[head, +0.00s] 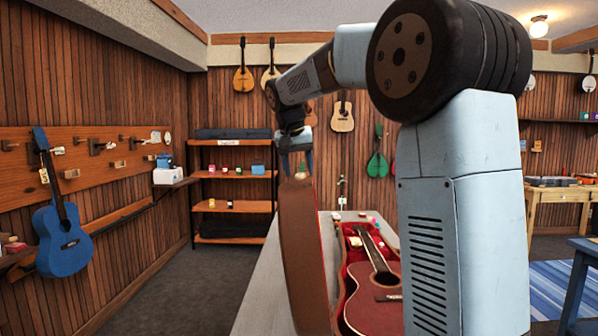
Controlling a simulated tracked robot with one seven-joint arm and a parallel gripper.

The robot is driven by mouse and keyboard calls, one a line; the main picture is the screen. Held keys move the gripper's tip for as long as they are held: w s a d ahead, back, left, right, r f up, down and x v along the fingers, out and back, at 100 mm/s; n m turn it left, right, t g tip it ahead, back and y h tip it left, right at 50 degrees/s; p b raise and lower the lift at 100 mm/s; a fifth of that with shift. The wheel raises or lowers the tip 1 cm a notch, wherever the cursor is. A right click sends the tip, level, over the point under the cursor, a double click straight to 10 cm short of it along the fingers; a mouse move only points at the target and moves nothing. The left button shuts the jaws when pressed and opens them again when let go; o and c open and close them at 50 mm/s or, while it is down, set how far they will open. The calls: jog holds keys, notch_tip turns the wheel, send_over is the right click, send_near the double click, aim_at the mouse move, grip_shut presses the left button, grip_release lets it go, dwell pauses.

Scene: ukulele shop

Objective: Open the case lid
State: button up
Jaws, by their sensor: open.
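The case lid (303,255) is brown and stands nearly upright, hinged up on the left side of the case. The case (347,268) has a red lining and lies open on a grey counter. A dark red guitar-shaped instrument (378,307) lies in it, partly hidden by my arm. My gripper (296,172) is open, pointing down at the top edge of the lid. I cannot tell whether its fingers touch the lid.
The grey counter (262,290) has bare room left of the lid. A blue ukulele (62,230) hangs on the left wall. A wooden shelf (232,176) stands behind. A blue table (580,270) is at the right.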

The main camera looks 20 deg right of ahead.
jog(key=shift+w+d+f, duration=0.15)
jog(key=shift+w+f, duration=0.05)
jog(key=shift+f, duration=0.4)
jog(key=shift+c, duration=0.3)
grip_shut()
